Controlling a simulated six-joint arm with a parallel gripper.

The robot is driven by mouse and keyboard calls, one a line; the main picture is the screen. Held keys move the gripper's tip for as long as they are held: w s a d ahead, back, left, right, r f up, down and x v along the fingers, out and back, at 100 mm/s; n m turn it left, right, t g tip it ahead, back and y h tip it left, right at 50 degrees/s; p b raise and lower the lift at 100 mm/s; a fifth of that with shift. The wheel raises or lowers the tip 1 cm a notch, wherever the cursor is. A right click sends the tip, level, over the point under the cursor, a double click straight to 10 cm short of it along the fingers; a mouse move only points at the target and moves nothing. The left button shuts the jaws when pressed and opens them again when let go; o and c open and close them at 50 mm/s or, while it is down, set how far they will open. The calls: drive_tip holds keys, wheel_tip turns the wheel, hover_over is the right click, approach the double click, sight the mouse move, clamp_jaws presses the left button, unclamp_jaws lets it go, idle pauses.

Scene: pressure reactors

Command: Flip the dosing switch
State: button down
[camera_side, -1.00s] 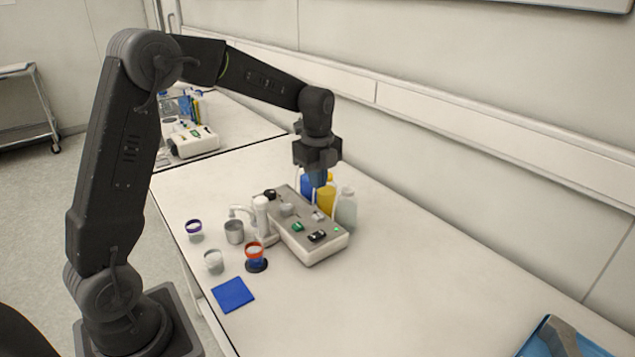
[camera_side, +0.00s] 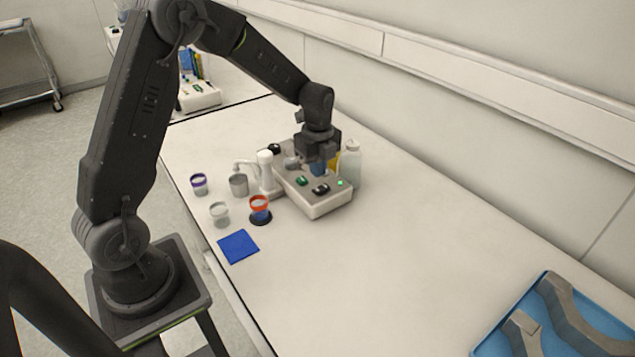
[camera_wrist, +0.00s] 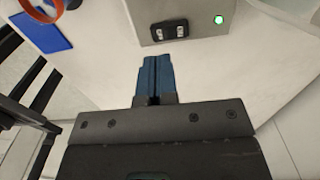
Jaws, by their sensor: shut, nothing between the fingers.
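The reactor unit, a pale box with a grey top (camera_side: 327,207), stands on the bench in the side view. Its top carries a green switch (camera_side: 302,181), a black switch (camera_side: 320,189) and a lit green lamp (camera_side: 340,183). I cannot tell which switch is the dosing one. My gripper (camera_side: 318,170) points down over the unit, behind the black switch, and hides part of the top. In the wrist view its blue fingers (camera_wrist: 155,75) are shut and empty. The black switch (camera_wrist: 169,30) and green lamp (camera_wrist: 218,19) lie beyond the fingertips there. Contact is not visible.
Bottles (camera_side: 350,163) stand close behind the unit. A white tap-like column (camera_side: 266,172), several small cups and an orange-rimmed cup (camera_side: 260,205) stand left of it. A blue square (camera_side: 238,246) lies in front. A blue tray (camera_side: 560,318) is at lower right; the bench between is clear.

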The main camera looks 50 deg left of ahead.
sight(322, 188)
drive_tip(key=shift+f, duration=2.45)
drive_tip(key=shift+s+f, duration=0.15)
drive_tip(key=shift+f, duration=0.15)
drive_tip(key=shift+w+r, duration=0.3)
drive_tip(key=shift+w, duration=0.55)
wheel_tip(322, 188, up, 14)
drive_tip(key=shift+s+r, duration=0.1)
